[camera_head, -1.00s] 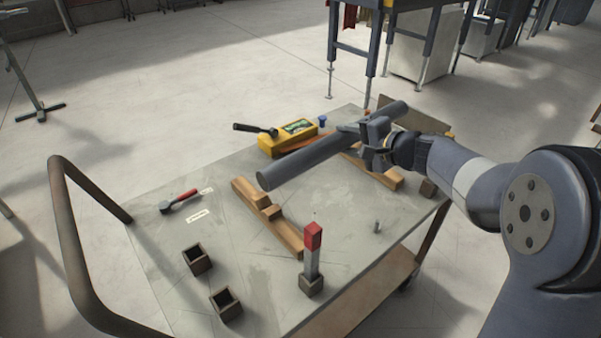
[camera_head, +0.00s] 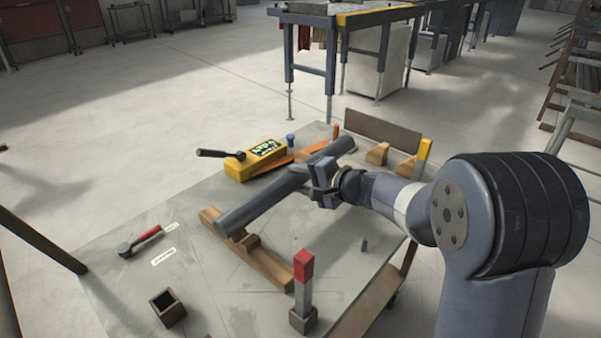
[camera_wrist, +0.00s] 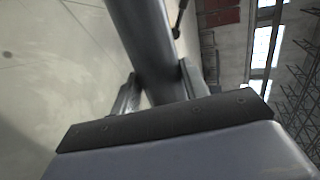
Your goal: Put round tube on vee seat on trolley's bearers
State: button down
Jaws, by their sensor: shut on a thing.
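The round tube (camera_head: 265,197) is a long grey cylinder, lying slantwise over the trolley top (camera_head: 215,290). My gripper (camera_head: 320,180) is shut on it toward its far end. In the wrist view the tube (camera_wrist: 145,40) passes between the two fingers (camera_wrist: 158,88). The far wooden bearer (camera_head: 408,168) shows in part, to the right of the tube's far end; my gripper and arm hide some of that area.
A red-topped post (camera_head: 303,280) stands right of the near bearer. A yellow box (camera_head: 245,168) with a dark-handled tool is behind the tube. A red-handled tool (camera_head: 140,240) and an open square socket (camera_head: 168,308) are at left. A brown upright plate (camera_head: 383,132) edges the back.

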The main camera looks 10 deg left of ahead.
jog(key=shift+f, duration=1.55)
jog(key=c, duration=0.8)
grip_release()
jog(key=shift+f, duration=0.1)
jog(key=shift+o, duration=0.2)
jog(key=shift+d, duration=0.1)
jog(key=v, duration=1.2)
jog(key=x, duration=1.2)
